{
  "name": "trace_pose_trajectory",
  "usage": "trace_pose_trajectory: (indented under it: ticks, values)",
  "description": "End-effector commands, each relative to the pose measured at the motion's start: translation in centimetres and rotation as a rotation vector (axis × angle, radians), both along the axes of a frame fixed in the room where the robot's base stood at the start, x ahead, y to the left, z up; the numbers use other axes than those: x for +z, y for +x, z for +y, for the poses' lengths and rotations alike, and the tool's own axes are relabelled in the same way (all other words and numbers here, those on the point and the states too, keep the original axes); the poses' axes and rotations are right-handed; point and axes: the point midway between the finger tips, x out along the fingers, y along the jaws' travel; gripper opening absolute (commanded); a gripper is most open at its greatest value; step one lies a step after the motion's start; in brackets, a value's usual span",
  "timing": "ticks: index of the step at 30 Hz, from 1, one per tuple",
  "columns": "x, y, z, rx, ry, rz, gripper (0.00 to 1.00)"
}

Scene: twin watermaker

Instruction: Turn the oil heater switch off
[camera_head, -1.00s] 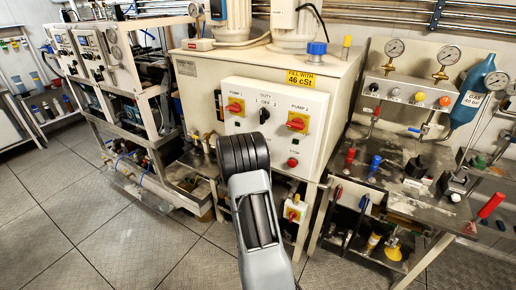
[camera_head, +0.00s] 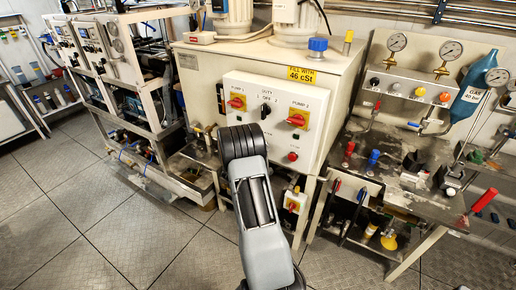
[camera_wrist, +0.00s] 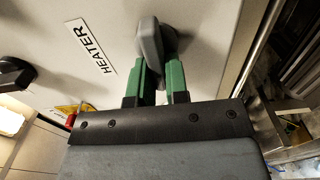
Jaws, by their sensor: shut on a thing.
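The heater switch (camera_wrist: 152,42) is a dark grey knob on a pale panel, beside a white label reading HEATER (camera_wrist: 91,47) in the wrist view. My gripper (camera_wrist: 161,68) has green fingers, one on each side of the knob, and is shut on it. The knob's lower part is hidden between the fingers. In the head view my own grey arm hides the gripper and the heater switch, in front of the white tank unit (camera_head: 340,85).
The control panel (camera_head: 270,140) carries red-and-yellow Pump 1 (camera_head: 237,102) and Pump 2 (camera_head: 298,119) switches and a black duty switch (camera_head: 265,110). A bench with gauges (camera_head: 420,165) stands right, a framed machine (camera_head: 115,100) left. Tiled floor (camera_head: 70,215) is clear at front left.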

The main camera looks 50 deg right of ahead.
Motion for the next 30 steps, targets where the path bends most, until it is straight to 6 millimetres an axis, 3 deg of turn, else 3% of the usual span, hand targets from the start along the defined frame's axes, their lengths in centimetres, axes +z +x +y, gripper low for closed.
trace_pose_trajectory:
  ticks: [13, 14, 21, 30]
  values:
    - [-0.1, -0.06, -0.01, -0.001, -0.002, 0.014, 0.0]
    - [-0.1, -0.06, 0.0, -0.001, -0.002, 0.014, 0.16]
    - [-0.07, -0.04, -0.01, 0.0, -0.002, 0.012, 0.39]
    - [-0.05, -0.05, 0.27, 0.001, -0.002, 0.01, 0.4]
